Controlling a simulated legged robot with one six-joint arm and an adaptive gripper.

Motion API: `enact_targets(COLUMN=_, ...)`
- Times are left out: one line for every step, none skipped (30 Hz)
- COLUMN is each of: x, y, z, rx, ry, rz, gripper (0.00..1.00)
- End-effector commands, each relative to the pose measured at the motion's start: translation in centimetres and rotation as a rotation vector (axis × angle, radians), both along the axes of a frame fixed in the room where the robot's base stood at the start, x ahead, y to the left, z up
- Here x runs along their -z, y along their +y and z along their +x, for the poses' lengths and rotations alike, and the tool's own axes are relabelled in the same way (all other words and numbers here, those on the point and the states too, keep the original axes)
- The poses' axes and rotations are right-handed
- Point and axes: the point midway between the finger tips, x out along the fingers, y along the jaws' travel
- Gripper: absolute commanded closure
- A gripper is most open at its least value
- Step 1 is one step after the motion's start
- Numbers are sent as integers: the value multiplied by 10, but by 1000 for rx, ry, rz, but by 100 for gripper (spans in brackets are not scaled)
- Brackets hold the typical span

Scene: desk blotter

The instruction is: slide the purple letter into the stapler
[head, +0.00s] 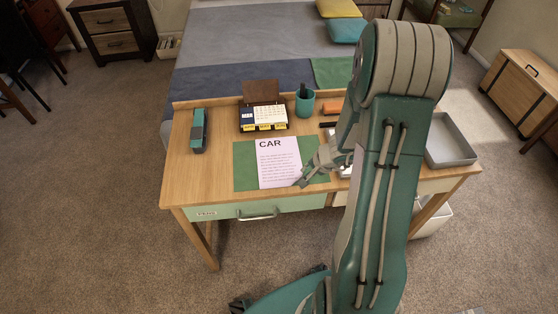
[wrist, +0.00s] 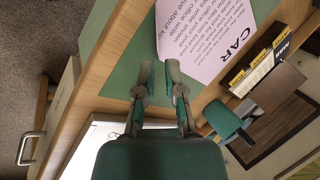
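The purple letter (head: 280,163), a pale sheet headed CAR, lies flat on the green blotter (head: 244,166). It also shows in the wrist view (wrist: 208,35). The teal stapler (head: 198,130) stands at the desk's left side, apart from the letter. It is out of the wrist view. My gripper (head: 304,182) is at the letter's near right corner. In the wrist view my gripper (wrist: 159,72) is open, with a gap between its fingertips and the letter's corner at them. I cannot tell whether they touch the paper.
An orange block (head: 332,107) lies right of the cup. A grey tray (head: 463,155) is at the right end. Bare wood lies between stapler and blotter. My arm hides part of the desk.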

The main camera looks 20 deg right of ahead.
Motion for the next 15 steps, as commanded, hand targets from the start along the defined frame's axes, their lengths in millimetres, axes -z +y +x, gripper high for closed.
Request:
enact_targets(x=6, y=0, z=2, rx=-1, ry=2, rz=2, gripper=87)
enact_targets(x=9, y=0, z=4, rx=-1, ry=2, rz=2, gripper=87)
enact_targets(x=15, y=0, z=6, rx=0, ry=5, rz=4, gripper=87)
enact_targets(x=19, y=0, z=8, rx=0, ry=4, rz=3, gripper=87)
enact_targets(x=23, y=0, z=10, rx=0, ry=5, rz=4, gripper=87)
enact_targets(x=28, y=0, z=13, rx=0, ry=4, rz=3, gripper=87)
enact_targets(x=32, y=2, z=14, rx=1, ry=4, rz=3, gripper=87)
enact_targets(x=35, y=2, z=16, rx=-1, ry=4, rz=4, gripper=87)
enact_targets(x=38, y=3, z=18, rx=1, ry=3, rz=4, gripper=87)
enact_targets(x=40, y=3, z=19, rx=-1, ry=3, rz=3, gripper=87)
enact_targets(x=42, y=4, z=20, rx=-1, ry=2, rz=2, gripper=87)
enact_targets(x=43, y=4, z=21, rx=0, ry=1, rz=2, gripper=87)
enact_targets(x=44, y=5, z=21, rx=0, ry=1, rz=1, gripper=87)
enact_targets(x=44, y=5, z=21, rx=0, ry=0, rz=1, gripper=87)
enact_targets(x=44, y=5, z=21, rx=0, ry=0, rz=1, gripper=87)
